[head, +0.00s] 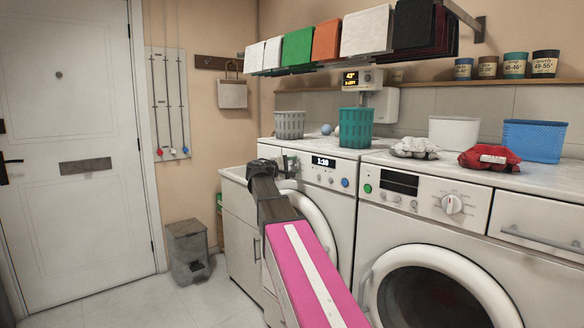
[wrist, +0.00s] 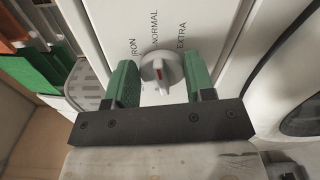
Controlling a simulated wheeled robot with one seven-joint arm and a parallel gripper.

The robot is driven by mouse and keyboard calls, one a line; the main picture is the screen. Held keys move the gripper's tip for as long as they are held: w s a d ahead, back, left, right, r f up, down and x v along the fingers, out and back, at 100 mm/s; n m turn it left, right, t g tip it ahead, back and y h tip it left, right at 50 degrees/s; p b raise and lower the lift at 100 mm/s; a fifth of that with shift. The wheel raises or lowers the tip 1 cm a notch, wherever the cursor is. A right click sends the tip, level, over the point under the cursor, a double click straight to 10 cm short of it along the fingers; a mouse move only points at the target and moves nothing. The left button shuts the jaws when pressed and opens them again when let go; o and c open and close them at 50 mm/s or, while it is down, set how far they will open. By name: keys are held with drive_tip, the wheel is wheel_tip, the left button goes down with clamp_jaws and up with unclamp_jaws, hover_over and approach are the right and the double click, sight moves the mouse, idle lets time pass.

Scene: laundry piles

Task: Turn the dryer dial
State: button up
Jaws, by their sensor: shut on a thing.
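The dryer dial (wrist: 161,72) is a round, light grey knob with a raised grip and a red mark. It sits on a white panel with the words IRON, NORMAL and EXTRA around its upper side. My gripper (wrist: 160,84) has one green finger on each side of the dial and is shut on it. In the head view my gripper (head: 286,163) is at the left end of the control panel of the left white machine (head: 335,178), which has a lit 1:30 display. The dial is hidden there behind my gripper and arm.
The right white machine (head: 432,240) has its own knob (head: 452,204) and a round door. A grey basket (head: 290,125), a green basket (head: 355,128), a red cloth (head: 489,159) and a blue basket (head: 533,140) stand on top. A grey bin (head: 188,250) is on the floor.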

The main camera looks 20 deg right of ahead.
drive_tip(key=o, duration=0.9)
drive_tip(key=v, duration=1)
drive_tip(key=shift+s+a+f, duration=0.1)
drive_tip(key=shift+s+a, duration=0.1)
drive_tip(key=shift+a, duration=0.15)
